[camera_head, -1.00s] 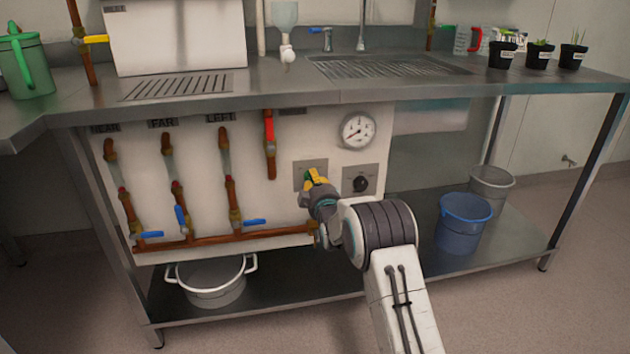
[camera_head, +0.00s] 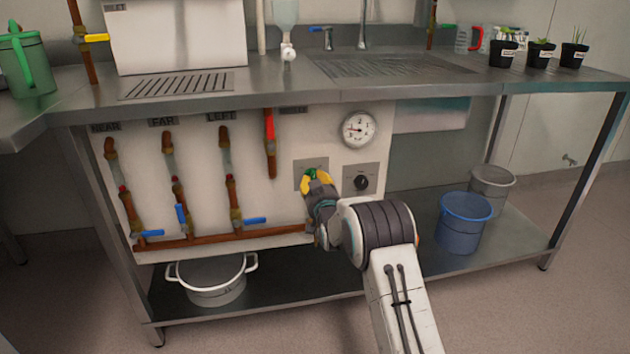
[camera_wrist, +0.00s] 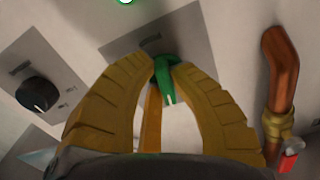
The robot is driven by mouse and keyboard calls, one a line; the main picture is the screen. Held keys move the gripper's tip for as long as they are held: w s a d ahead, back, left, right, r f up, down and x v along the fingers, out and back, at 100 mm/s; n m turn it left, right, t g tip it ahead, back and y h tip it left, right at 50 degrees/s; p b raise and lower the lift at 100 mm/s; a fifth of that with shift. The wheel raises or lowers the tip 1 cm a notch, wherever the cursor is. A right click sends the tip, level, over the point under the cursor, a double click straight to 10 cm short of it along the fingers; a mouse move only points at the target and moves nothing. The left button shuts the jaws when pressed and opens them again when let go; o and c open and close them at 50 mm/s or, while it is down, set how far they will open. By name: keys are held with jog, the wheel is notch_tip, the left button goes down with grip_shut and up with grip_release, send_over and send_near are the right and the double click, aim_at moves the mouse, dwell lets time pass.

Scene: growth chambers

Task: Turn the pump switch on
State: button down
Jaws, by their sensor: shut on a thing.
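The pump switch is a green lever (camera_wrist: 164,78) on a grey plate (camera_wrist: 200,28) in the wrist view. My gripper (camera_wrist: 167,92) has its two yellow fingers on either side of the lever, shut on it. A green light (camera_wrist: 125,1) glows at the top edge of the wrist view. In the head view my gripper (camera_head: 318,183) is in front of the plate (camera_head: 298,176), and a bit of the green switch (camera_head: 311,173) shows between the yellow fingers.
A black knob (camera_head: 362,182) on its own plate is just right of my gripper. A round gauge (camera_head: 358,130) is above it. Copper pipes with blue-handled valves (camera_head: 254,221) are to the left. The steel counter (camera_head: 290,95) overhangs the panel. A blue bucket (camera_head: 463,222) stands on the lower shelf.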

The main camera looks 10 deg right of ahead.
jog(key=m, duration=0.3)
jog(key=shift+a+f+m, duration=0.15)
jog(key=shift+f+m, duration=0.05)
jog(key=shift+m, duration=0.1)
jog(key=shift+a+m, duration=0.1)
jog(key=shift+m, duration=1.6)
jog(key=c, duration=1.1)
grip_release()
jog(key=shift+s+r, duration=0.1)
jog(key=shift+s, duration=0.05)
jog(key=s, duration=1.1)
jog(key=shift+s, duration=0.35)
